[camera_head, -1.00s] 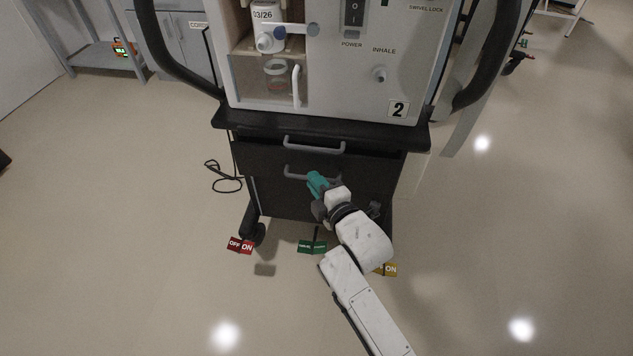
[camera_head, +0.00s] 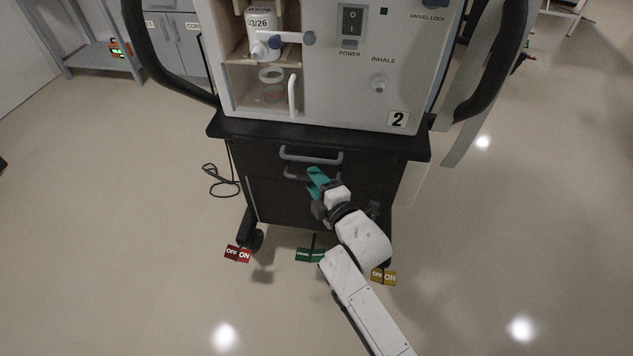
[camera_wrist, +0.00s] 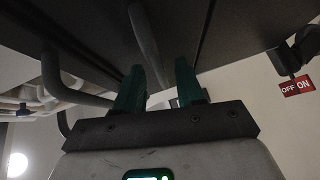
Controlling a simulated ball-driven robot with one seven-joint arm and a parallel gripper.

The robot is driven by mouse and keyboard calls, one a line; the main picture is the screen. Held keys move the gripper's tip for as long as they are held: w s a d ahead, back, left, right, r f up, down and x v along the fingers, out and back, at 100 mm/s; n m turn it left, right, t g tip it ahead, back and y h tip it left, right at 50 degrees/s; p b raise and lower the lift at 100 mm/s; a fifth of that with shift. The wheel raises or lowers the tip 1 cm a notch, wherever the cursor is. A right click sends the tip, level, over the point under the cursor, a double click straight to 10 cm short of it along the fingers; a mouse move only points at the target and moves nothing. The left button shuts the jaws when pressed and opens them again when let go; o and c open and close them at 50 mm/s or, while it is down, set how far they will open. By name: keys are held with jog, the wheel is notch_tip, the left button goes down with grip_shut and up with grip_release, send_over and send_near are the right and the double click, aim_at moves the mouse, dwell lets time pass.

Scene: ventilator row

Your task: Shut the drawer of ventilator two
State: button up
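Ventilator two (camera_head: 345,75), marked "2", stands on a dark cart with two drawers. The upper drawer's grey handle (camera_head: 311,158) is clear in the head view. The lower drawer (camera_head: 285,200) has a grey handle (camera_head: 293,174), partly hidden by my gripper (camera_head: 318,178). In the wrist view my gripper (camera_wrist: 160,85) has its two teal fingers apart, with the lower handle bar (camera_wrist: 146,42) running between them, close to the left finger. Contact is unclear. The upper handle (camera_wrist: 62,82) shows at the left there. How far the lower drawer stands out is hard to tell.
Red (camera_head: 238,254), green (camera_head: 311,255) and yellow (camera_head: 384,277) tags sit near the floor at the cart's foot. A black cable (camera_head: 222,182) hangs at its left. A grey shelf (camera_head: 95,58) stands back left. The floor in front is mostly clear.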

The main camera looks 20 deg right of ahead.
jog(key=s+r+p, duration=0.1)
jog(key=s+p, duration=0.2)
jog(key=s, duration=0.7)
jog(key=shift+s+d+r, duration=0.3)
jog(key=shift+d+r, duration=0.05)
jog(key=shift+d, duration=0.1)
